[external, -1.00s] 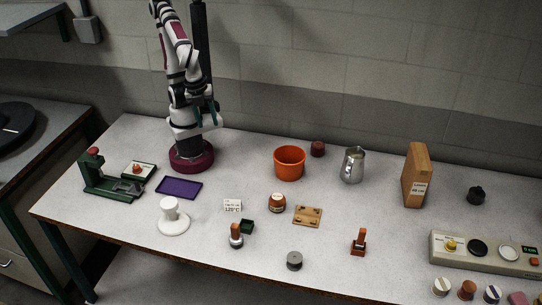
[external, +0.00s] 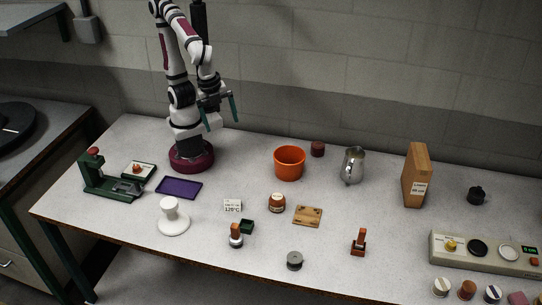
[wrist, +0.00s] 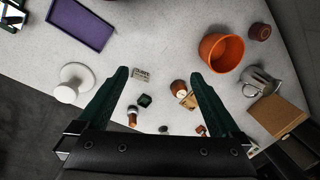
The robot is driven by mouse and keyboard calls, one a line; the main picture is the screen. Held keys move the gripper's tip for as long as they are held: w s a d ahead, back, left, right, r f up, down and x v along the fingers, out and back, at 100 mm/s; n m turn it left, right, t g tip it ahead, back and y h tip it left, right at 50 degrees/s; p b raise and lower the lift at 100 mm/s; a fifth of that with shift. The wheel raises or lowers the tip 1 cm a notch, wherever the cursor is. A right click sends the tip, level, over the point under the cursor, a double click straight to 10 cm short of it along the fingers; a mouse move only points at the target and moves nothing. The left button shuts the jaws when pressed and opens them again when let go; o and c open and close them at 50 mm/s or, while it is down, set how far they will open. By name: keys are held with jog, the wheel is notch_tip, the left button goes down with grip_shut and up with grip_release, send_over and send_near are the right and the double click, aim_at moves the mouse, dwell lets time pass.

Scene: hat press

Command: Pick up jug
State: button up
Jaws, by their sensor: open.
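The jug (external: 352,166) is a shiny silver metal pitcher with a handle. It stands upright towards the back of the table, between the orange pot and the wooden block. It also shows at the right in the wrist view (wrist: 258,82). My gripper (external: 219,113) has two green fingers spread apart with nothing between them. It is raised above the table near my base, well to the left of the jug. In the wrist view its fingers (wrist: 160,82) point over the middle of the table.
An orange pot (external: 289,164) stands left of the jug, with a small dark red container (external: 318,149) behind it. A tall wooden block (external: 416,175) stands to the right. A brown jar (external: 277,203) and a wooden plate (external: 307,216) lie nearer.

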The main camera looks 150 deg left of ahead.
jog(key=w+a+r+n, duration=0.2)
jog(key=w+a+n, duration=0.3)
jog(key=w+a, duration=0.25)
jog(key=n+y, duration=0.2)
jog(key=n, duration=1.1)
send_over(355, 154)
jog(key=w+d, duration=0.1)
jog(key=d, duration=0.7)
notch_tip(355, 154, down, 5)
jog(key=shift+t, duration=0.4)
jog(key=x, duration=1.5)
jog(key=shift+w+a, duration=0.1)
jog(key=shift+a, duration=0.1)
grip_shut()
jog(key=shift+r, duration=0.1)
